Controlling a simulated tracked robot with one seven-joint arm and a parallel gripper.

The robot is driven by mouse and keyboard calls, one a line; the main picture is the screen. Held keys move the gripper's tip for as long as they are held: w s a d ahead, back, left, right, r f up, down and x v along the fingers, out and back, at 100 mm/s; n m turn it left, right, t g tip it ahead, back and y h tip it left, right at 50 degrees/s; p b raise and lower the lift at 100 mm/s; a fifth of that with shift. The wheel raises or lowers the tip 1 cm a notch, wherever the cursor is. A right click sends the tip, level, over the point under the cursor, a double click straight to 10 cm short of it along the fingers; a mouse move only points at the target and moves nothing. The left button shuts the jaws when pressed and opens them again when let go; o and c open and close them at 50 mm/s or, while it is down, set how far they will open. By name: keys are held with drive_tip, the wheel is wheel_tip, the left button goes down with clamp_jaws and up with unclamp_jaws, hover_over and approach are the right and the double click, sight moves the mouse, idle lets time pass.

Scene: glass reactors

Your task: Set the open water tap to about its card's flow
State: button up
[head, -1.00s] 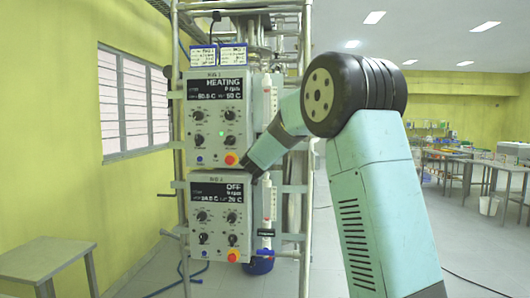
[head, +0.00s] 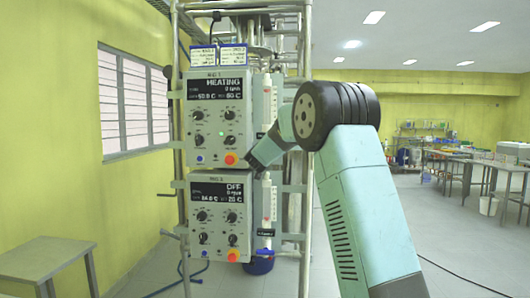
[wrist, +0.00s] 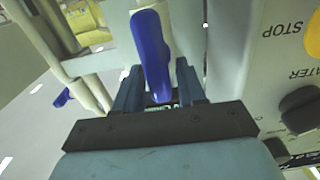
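A blue tap handle (wrist: 152,55) stands up between the two fingers of my gripper (wrist: 158,88) in the wrist view. The fingers look apart, and I cannot tell whether either touches the handle. A second, smaller blue handle (wrist: 62,97) is at the left on pale pipework. In the head view my gripper (head: 254,165) is beside the right edge of the control boxes, its fingers too small to read. Two cards (head: 203,54) (head: 233,55) hang above; their flow text is unreadable. A lower flow tube (head: 267,200) shows; its level is unclear.
The upper control box (head: 218,115) reads HEATING and the lower one (head: 220,215) reads OFF. A metal frame (head: 305,215) surrounds them. A grey table (head: 45,262) stands at the left.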

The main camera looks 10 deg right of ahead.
clamp_jaws()
drive_tip(key=shift+m, duration=0.3)
drive_tip(key=m, duration=0.2)
drive_tip(key=d+m, duration=0.1)
drive_tip(key=m, duration=0.1)
drive_tip(key=shift+s+f, duration=0.15)
drive_tip(key=shift+s, duration=0.05)
drive_tip(key=shift+d+f+m, duration=0.15)
drive_tip(key=shift+d+m, duration=0.05)
drive_tip(key=shift+m, duration=0.75)
drive_tip(key=shift+d+f+m, duration=0.15)
drive_tip(key=shift+m, duration=0.8)
drive_tip(key=shift+s, duration=0.1)
drive_tip(key=shift+o, duration=1.1)
unclamp_jaws()
drive_tip(key=v, duration=1.3)
drive_tip(key=shift+s, duration=0.35)
